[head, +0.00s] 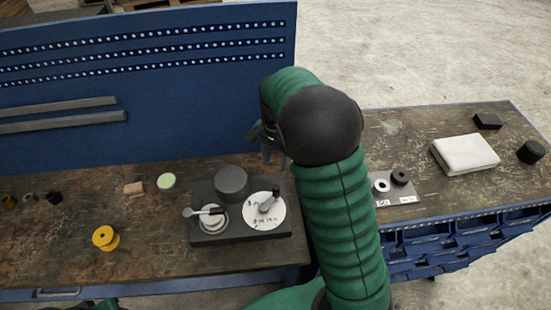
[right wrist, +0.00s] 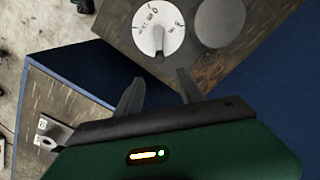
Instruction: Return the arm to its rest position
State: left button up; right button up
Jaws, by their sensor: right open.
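A dark grey device base (head: 240,236) stands on the left bench. It carries a grey cylinder (head: 232,183), a white marked dial (head: 268,217) with a dark-knobbed lever (head: 270,201), and a pale round disc with a thin, white-tipped arm (head: 202,212). The dial (right wrist: 172,18) and its lever (right wrist: 159,40) also show in the right wrist view. My right gripper (head: 275,157) is open and empty, above and behind the device; its spread fingers (right wrist: 158,88) show apart from the dial. Only a sliver at the bottom left edge may be my left gripper.
A yellow spool (head: 105,238), green-topped disc (head: 166,181) and small wooden block (head: 134,188) lie left of the device. A blue pegboard (head: 180,105) rises behind. The right bench holds a small plate with rings (head: 397,201), a white folded cloth (head: 464,154) and black pieces.

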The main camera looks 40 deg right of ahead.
jog(key=s+a+f+n+t+b, duration=0.2)
jog(key=s+a+f+n+b, duration=0.3)
jog(key=s+a+f+n, duration=0.3)
jog(key=s+a+n, duration=0.3)
jog(key=a+n, duration=0.3)
jog(key=shift+s+a+t, duration=0.15)
jog(key=shift+a+t, duration=0.15)
jog(key=shift+s+a+r, duration=0.1)
jog(key=shift+a, duration=0.1)
